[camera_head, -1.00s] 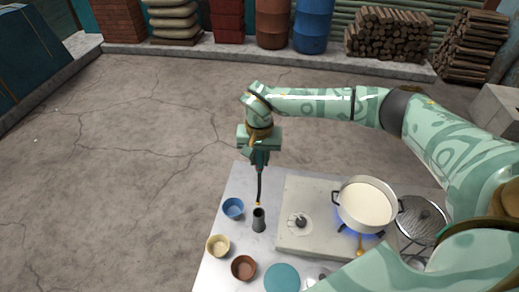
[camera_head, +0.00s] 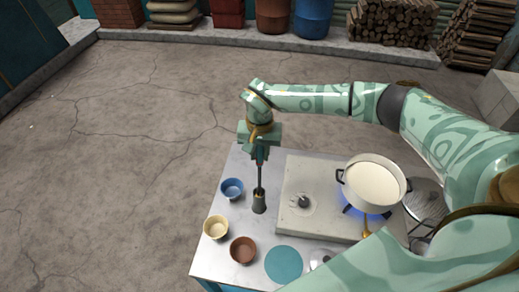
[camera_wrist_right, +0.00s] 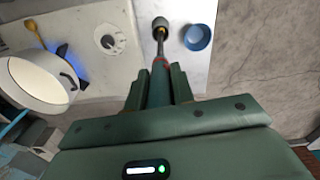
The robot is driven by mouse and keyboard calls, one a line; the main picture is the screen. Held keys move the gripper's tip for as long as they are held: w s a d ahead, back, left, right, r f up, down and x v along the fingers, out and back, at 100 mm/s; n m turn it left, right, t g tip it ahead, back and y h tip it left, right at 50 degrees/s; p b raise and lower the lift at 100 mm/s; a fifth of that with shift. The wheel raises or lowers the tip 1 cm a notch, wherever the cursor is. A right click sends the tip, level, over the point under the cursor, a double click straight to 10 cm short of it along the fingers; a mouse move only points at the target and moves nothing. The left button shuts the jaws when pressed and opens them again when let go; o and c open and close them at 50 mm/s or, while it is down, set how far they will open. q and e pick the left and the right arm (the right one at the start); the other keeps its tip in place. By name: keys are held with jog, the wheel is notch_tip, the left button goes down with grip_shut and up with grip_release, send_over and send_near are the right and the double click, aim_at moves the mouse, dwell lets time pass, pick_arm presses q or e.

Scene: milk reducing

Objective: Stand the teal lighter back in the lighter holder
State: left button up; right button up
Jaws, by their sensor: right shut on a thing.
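My right gripper (camera_head: 260,153) is shut on the teal lighter (camera_wrist_right: 159,82), above the left part of the table. The lighter hangs upright, handle up, with a red ring and a thin dark stem pointing down. The lighter holder (camera_head: 259,204) is a small dark cup on the table, directly under the gripper. It also shows in the right wrist view (camera_wrist_right: 160,23). The stem's lower end meets the holder's mouth, and its tip appears to be inside; how deep is hidden. My left gripper is not in view.
A blue bowl (camera_head: 232,187) stands close left of the holder, with a cream bowl (camera_head: 216,228) and a brown bowl (camera_head: 243,250) nearer. Right of it is a stove (camera_head: 303,222) with a lit blue flame under a white pot of milk (camera_head: 374,184).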

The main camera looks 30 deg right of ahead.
jog(key=shift+f+b, duration=1.45)
jog(key=shift+f, duration=1.05)
jog(key=o, duration=1.1)
jog(key=shift+c, duration=0.2)
notch_tip(320, 180, up, 16)
jog(key=shift+r+b, duration=0.2)
jog(key=shift+b, duration=0.3)
notch_tip(320, 180, up, 9)
jog(key=p, duration=0.9)
send_over(259, 164)
jog(key=shift+w+d, duration=0.25)
jog(key=shift+w, duration=0.05)
